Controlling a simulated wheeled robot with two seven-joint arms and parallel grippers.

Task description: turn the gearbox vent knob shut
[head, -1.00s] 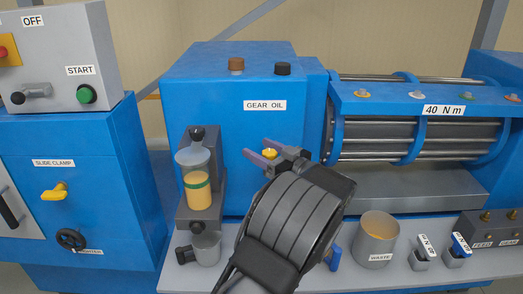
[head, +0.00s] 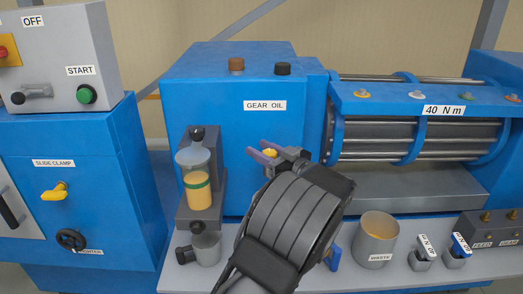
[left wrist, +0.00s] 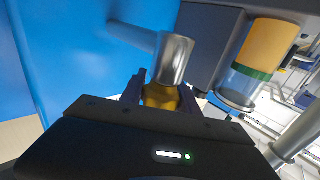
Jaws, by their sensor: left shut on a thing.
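A small yellow knob (head: 270,153) sits at the front of the blue gearbox housing (head: 225,135), below the GEAR OIL label (head: 265,105). My left gripper (head: 272,156) is shut on this knob, with one finger on each side. In the left wrist view the yellow knob (left wrist: 161,96) shows between the two dark fingers, right below a silver metal cylinder (left wrist: 173,58). The knob's lower part is hidden behind my gripper body. No label naming the knob is readable. My right gripper is not in view.
An oil cup (head: 198,180) with amber liquid stands just left of my gripper. A brown cap (head: 236,64) and a black cap (head: 283,68) top the housing.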

